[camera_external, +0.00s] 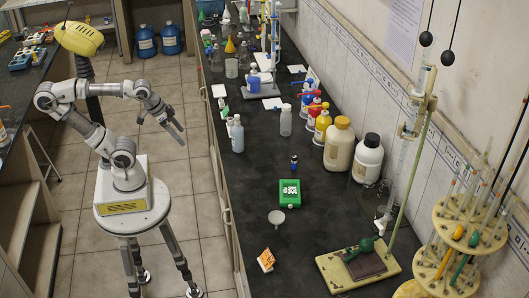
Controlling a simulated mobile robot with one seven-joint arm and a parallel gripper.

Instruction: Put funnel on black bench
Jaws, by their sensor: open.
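A small pale funnel (276,217) is on the black bench (242,195), in front of the green box. Its wide mouth faces up. My gripper (178,136) is open and empty over the floor aisle, left of the bench and well away from the funnel. Nothing is between its fingers.
A green box (290,193) sits just behind the funnel, and an orange-and-white packet (266,260) lies in front of it. A burette stand (358,266) stands at the right. Several bottles, including a cream one (339,143), line the wall. The bench's left strip is mostly clear.

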